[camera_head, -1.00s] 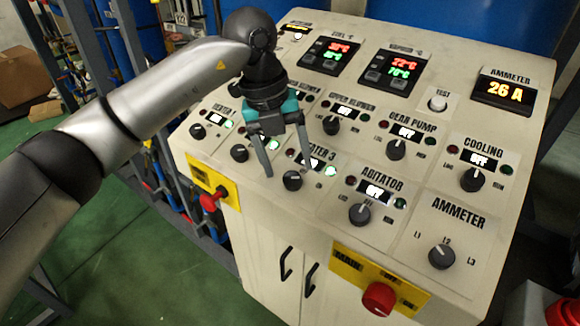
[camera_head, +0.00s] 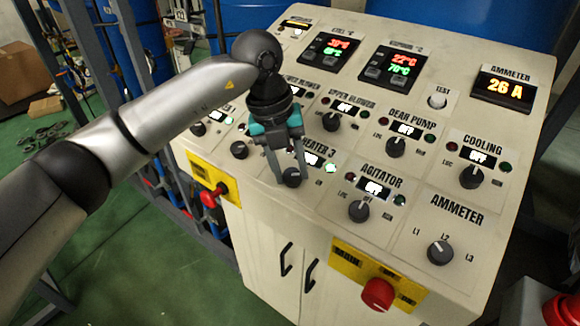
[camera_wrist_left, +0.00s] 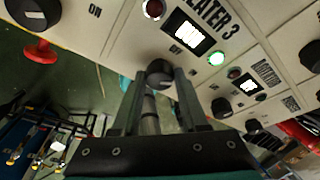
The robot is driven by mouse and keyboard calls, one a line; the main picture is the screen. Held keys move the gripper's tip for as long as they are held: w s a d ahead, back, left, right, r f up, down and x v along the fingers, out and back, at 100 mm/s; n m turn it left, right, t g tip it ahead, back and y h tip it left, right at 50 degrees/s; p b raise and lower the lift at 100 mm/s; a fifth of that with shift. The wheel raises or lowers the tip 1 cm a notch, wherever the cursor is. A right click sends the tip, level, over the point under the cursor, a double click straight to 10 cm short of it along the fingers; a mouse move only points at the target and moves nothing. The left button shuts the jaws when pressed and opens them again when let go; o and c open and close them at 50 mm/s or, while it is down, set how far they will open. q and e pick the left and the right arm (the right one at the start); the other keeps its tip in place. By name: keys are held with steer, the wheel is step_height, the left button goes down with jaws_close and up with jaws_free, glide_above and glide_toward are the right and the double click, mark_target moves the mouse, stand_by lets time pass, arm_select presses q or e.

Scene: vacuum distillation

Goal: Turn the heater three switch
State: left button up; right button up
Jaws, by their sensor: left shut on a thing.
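The heater three switch (camera_head: 292,178) is a dark round knob under the "HEATER 3" label on the sloping cream panel. My left gripper (camera_head: 290,171) comes down over it with its two fingers on either side, shut on the knob. In the left wrist view the knob (camera_wrist_left: 158,71) sits between the fingertips, partly hidden by them. A lit white display (camera_wrist_left: 187,32) stands above it, with a dark red lamp (camera_wrist_left: 153,9) and a lit green lamp (camera_wrist_left: 217,56) at its sides. The display's text is too blurred to read. My right gripper is not in view.
The neighbouring heater knob (camera_head: 239,150) is close to the left of my gripper, and the agitator knob (camera_head: 359,211) is to the right. Red emergency-type buttons on yellow plates (camera_head: 346,262) sit on the panel's front. An ammeter display (camera_head: 504,88) reads 26 A.

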arm_select(q)
jaws_close()
steer(key=n, duration=0.3)
steer(key=shift+a+h+b, duration=0.1)
steer(key=shift+h+b, duration=0.2)
steer(key=shift+h, duration=0.1)
steer(key=n, duration=0.2)
steer(key=shift+a+n+h, duration=0.1)
steer(key=shift+n+h, duration=0.2)
steer(key=shift+h, duration=0.1)
steer(key=n+t+h, duration=0.1)
steer(key=n, duration=0.5)
steer(key=shift+s+a, duration=0.1)
steer(key=o, duration=0.7)
jaws_free()
